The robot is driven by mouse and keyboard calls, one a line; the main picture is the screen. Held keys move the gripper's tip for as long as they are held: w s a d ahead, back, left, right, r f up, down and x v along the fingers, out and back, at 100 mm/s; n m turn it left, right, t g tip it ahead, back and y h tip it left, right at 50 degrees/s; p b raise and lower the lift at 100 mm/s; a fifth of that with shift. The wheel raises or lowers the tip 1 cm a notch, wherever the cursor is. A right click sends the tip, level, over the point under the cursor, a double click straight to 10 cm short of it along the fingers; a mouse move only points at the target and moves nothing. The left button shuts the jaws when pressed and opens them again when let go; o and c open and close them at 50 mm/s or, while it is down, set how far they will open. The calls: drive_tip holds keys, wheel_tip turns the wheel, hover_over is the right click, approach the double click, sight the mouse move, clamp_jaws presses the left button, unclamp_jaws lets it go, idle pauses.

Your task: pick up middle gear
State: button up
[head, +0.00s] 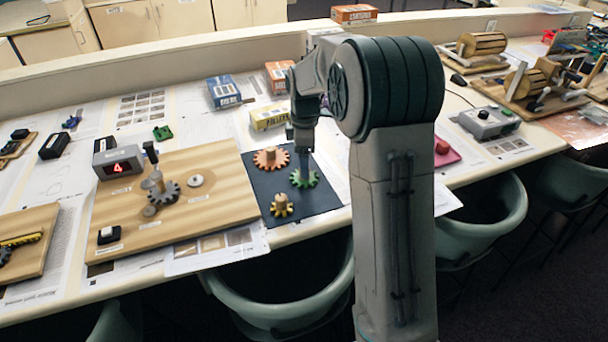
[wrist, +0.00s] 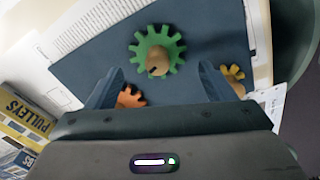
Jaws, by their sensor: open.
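Three gears with tan knobs sit on a dark blue mat (head: 327,199). The green gear (head: 309,182) is mid-sized, at the mat's right. The larger orange gear (head: 262,162) is at the back and the small yellow gear (head: 277,210) at the front. My gripper (head: 304,158) is above the green gear. In the wrist view, my open gripper (wrist: 160,70) has one finger on each side of the green gear's (wrist: 141,51) near edge, with nothing between the fingertips. There the orange gear (wrist: 127,100) and yellow gear (wrist: 232,74) are partly hidden by the fingers.
A wooden board (head: 225,180) with a gear, posts and a red display lies left of the mat. Yellow (head: 269,117), blue (head: 224,92) and orange (head: 279,76) boxes stand behind. Green chairs line the table's front.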

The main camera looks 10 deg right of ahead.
sight(295, 178)
wheel_tip(295, 178, down, 5)
drive_tip(key=shift+w+a+f+p, duration=0.1)
drive_tip(key=shift+w+p, duration=0.05)
drive_tip(key=shift+p, duration=0.25)
drive_tip(key=c, duration=1)
drive_tip(key=shift+c, duration=0.2)
